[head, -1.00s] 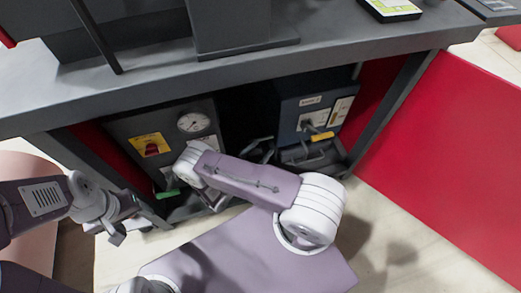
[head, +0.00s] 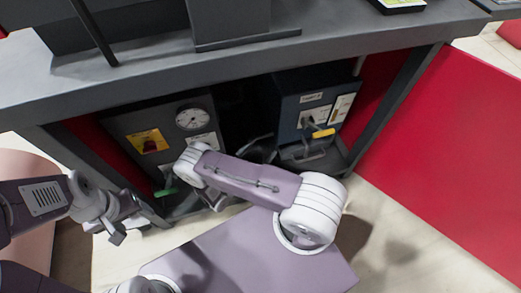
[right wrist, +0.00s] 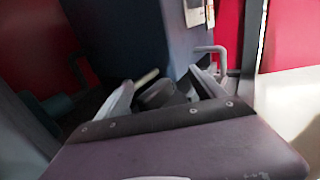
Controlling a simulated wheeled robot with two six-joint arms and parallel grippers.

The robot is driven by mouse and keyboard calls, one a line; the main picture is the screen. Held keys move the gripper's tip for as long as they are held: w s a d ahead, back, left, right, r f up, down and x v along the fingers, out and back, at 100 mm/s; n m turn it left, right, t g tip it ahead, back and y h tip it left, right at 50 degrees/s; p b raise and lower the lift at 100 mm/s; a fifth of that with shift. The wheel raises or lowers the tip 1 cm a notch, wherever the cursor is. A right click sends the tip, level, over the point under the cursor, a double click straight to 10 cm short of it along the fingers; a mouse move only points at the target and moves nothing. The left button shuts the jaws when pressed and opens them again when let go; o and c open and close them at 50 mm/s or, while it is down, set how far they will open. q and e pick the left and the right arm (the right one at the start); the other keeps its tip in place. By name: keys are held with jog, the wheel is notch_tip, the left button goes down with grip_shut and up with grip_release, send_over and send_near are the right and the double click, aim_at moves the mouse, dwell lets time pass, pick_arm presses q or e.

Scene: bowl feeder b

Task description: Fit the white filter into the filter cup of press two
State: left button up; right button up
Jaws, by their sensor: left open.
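The blue-grey press (head: 313,105) stands on the right under the table, with a yellow-handled part (head: 323,133) on its front. Its label is too small to read. It also shows in the right wrist view (right wrist: 165,40). My right arm reaches in under the table; its gripper is hidden in the head view. In the right wrist view, my right gripper (right wrist: 161,77) has its fingers apart, with a dark round part (right wrist: 158,94) between or beyond them; contact is unclear. My left gripper (head: 118,236) is open and empty at lower left. I cannot make out the white filter.
A dark grey machine (head: 120,127) with a gauge and a yellow switch plate stands left under the table, a green part (head: 165,192) below it. The tabletop (head: 240,62) overhangs both. A red panel (head: 430,150) closes the right side. Floor is open in front of it.

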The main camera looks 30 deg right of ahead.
aim_at(253, 159)
jog(key=shift+a, duration=0.1)
jog(key=p+v, duration=0.2)
jog(key=v, duration=0.6)
jog(key=shift+r+p, duration=0.1)
jog(key=shift+p, duration=0.3)
jog(key=shift+s+a, duration=0.25)
jog(key=shift+a, duration=0.2)
